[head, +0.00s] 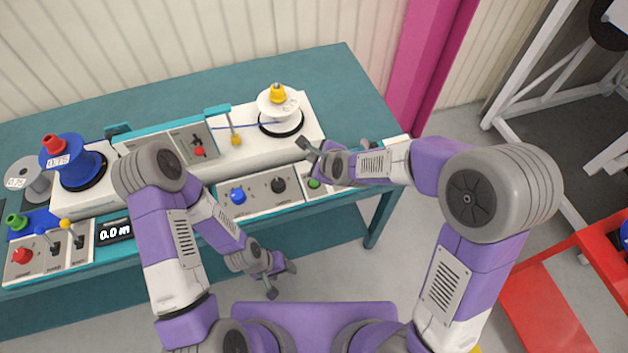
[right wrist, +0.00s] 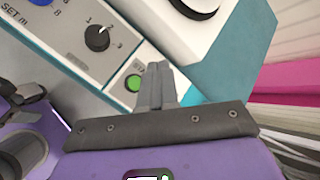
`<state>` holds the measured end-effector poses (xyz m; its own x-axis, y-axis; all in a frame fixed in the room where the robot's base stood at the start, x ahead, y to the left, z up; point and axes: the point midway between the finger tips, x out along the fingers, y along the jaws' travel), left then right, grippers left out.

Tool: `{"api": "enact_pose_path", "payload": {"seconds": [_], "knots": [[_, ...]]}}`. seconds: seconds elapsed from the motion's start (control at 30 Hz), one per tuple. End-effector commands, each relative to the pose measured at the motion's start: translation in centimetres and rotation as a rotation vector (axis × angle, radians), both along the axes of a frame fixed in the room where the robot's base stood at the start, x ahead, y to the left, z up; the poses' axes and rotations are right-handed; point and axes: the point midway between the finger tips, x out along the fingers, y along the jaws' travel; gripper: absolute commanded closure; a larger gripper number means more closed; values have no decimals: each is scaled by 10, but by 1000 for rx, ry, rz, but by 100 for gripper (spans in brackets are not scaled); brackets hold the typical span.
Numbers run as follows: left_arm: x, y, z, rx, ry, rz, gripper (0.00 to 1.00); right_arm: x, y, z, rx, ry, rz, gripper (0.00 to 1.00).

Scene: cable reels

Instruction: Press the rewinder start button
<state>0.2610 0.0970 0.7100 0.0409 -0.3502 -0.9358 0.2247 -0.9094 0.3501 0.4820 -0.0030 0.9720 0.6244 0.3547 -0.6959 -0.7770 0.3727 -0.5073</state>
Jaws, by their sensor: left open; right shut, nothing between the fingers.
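The green start button (head: 314,183) sits on a white panel at the right end of the control row on the teal bench. In the right wrist view the green button (right wrist: 134,83) is just left of my right gripper (right wrist: 159,70), whose fingers are shut and empty. The fingers partly cover the label beside the button. I cannot tell whether they touch the panel. In the head view my right gripper (head: 308,150) shows beside the button, partly hidden by its own wrist. My left gripper (head: 281,281) is open and empty, low in front of the bench.
A blue knob (head: 238,196) and a black dial (head: 278,185) are left of the button. A white reel (head: 278,108) stands behind, a blue reel (head: 72,163) at left. A red emergency button (head: 22,255) is at far left.

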Motion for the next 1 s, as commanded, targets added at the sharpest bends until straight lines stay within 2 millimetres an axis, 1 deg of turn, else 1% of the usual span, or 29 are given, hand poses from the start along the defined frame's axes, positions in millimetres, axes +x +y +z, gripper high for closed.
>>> {"api": "enact_pose_path", "payload": {"seconds": [0.17, 0.27, 0.5, 0.7, 0.83, 1.0], "knots": [[0, 0, -11, 0, 0, 0, 42, 0, 0, -13, 0, 2, -1, 100], [0, 0, -20, 0, 0, 0, 42, 0, 0, -24, -2, 1, 0, 100], [0, 0, -51, 0, 0, 0, 42, 0, -1, -60, -2, 2, 1, 100], [0, 0, -72, 0, 0, 0, 42, 0, 0, -83, -1, 1, 1, 100], [0, 0, -78, 0, 0, 0, 42, 0, 0, -88, -1, 0, -1, 100], [0, 0, -77, 0, 0, 0, 42, 0, 0, -88, -1, 0, -1, 100]]}}
